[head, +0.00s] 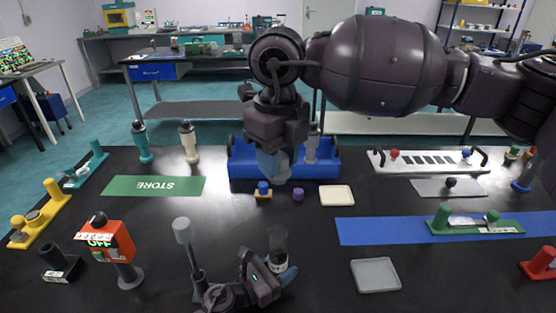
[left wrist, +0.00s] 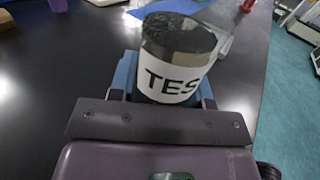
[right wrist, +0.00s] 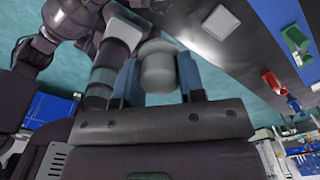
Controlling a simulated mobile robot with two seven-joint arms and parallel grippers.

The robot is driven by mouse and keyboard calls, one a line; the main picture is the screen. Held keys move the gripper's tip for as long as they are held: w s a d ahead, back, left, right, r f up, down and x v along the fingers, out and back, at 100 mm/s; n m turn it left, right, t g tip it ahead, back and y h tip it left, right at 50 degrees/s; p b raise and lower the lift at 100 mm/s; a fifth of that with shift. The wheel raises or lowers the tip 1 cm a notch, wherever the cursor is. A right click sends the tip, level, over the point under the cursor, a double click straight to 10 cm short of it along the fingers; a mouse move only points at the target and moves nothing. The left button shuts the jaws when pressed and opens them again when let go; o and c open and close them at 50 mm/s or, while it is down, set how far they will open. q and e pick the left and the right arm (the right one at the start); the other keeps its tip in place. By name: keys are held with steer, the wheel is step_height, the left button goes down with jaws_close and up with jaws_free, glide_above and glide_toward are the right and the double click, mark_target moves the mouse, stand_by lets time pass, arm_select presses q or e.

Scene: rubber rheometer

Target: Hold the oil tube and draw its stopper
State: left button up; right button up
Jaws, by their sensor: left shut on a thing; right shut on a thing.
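My left gripper (head: 272,272) is low at the front of the table, shut on a clear vessel (head: 279,240) with a white label and dark contents. In the left wrist view the vessel (left wrist: 175,72) stands between the blue fingers, its label reading "TES". My right gripper (head: 274,170) points down in front of the blue rack (head: 240,160), behind and above the left one. In the right wrist view it is shut on a pale grey rounded cylinder (right wrist: 158,72). I cannot tell if this is a tube or a stopper. The oil tube is not clearly identifiable.
A pale tube (head: 311,148) stands in the rack. A grey-topped post (head: 183,232) stands left of my left gripper; a clear tray (head: 375,274) lies right.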

arm_select(q)
steer(key=o, duration=1.3)
